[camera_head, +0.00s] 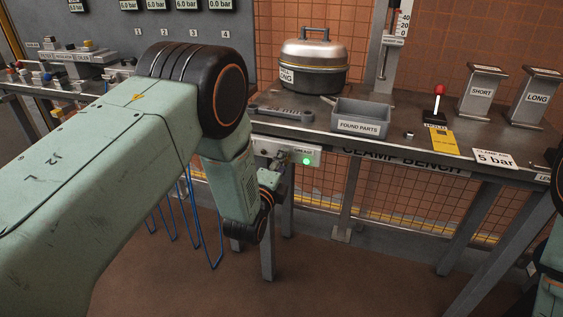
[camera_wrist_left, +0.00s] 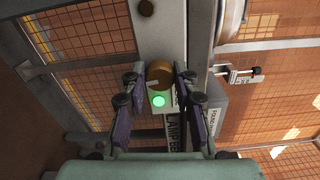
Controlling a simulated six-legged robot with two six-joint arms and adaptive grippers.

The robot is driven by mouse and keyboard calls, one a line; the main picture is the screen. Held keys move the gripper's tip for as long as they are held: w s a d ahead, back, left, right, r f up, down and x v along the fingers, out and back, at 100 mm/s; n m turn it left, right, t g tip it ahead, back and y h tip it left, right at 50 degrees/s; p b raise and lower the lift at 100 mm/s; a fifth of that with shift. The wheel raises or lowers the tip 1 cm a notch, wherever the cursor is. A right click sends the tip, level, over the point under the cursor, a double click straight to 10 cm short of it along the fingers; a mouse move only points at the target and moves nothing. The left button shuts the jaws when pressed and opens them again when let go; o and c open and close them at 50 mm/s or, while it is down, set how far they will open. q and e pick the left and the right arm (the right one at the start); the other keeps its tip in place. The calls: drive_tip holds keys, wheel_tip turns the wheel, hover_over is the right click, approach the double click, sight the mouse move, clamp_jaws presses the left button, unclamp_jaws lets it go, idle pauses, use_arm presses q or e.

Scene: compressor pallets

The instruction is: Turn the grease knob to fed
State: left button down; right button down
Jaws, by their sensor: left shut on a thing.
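The grease panel (camera_head: 309,156) is a pale box on the front edge of the clamp bench, with a lit green lamp (camera_head: 306,161). My left gripper (camera_head: 276,163) is at the panel's left part, partly hidden by my own arm. In the left wrist view, the round brownish grease knob (camera_wrist_left: 159,76) sits between the two fingers of my left gripper (camera_wrist_left: 160,73), which are shut on it. The green lamp (camera_wrist_left: 158,100) shows just below the knob there. The knob's pointer and its marks cannot be read. My right gripper is out of view.
On the clamp bench (camera_head: 395,138) stand a grey found parts tray (camera_head: 360,127), a lidded round pot (camera_head: 306,70), a wrench (camera_head: 281,114) and a red-topped lever (camera_head: 438,100). Blue hoses (camera_head: 190,225) hang left of the bench. Floor below is open.

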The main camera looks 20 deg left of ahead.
use_arm(q)
drive_tip(key=shift+m, duration=0.7)
drive_tip(key=c, duration=1)
unclamp_jaws()
drive_tip(key=s, duration=1.2)
drive_tip(key=shift+a, duration=0.2)
